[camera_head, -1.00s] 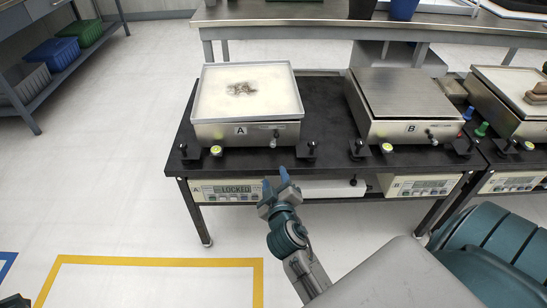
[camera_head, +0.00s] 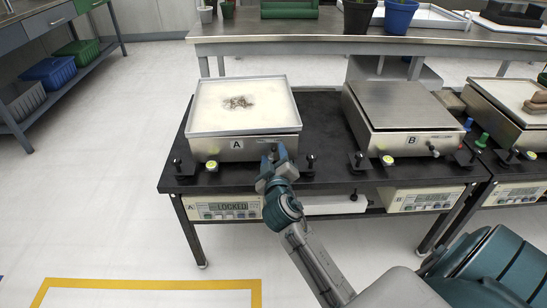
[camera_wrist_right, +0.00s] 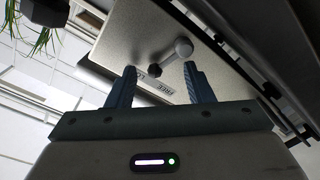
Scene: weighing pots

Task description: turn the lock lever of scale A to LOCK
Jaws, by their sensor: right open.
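Scale A (camera_head: 240,149) stands on the black bench, with a pale dusty pan bearing a dark stain. My right gripper (camera_head: 273,160) is open at the front face of scale A and largely hides the lever in the head view. My left gripper is not in view.
The display (camera_head: 232,207) below scale A reads LOCKED. Scale B (camera_head: 412,140) stands to the right with its own lever. Black clamp knobs (camera_head: 310,163) and a yellow-green level (camera_head: 212,166) line the bench front. Floor in front is clear.

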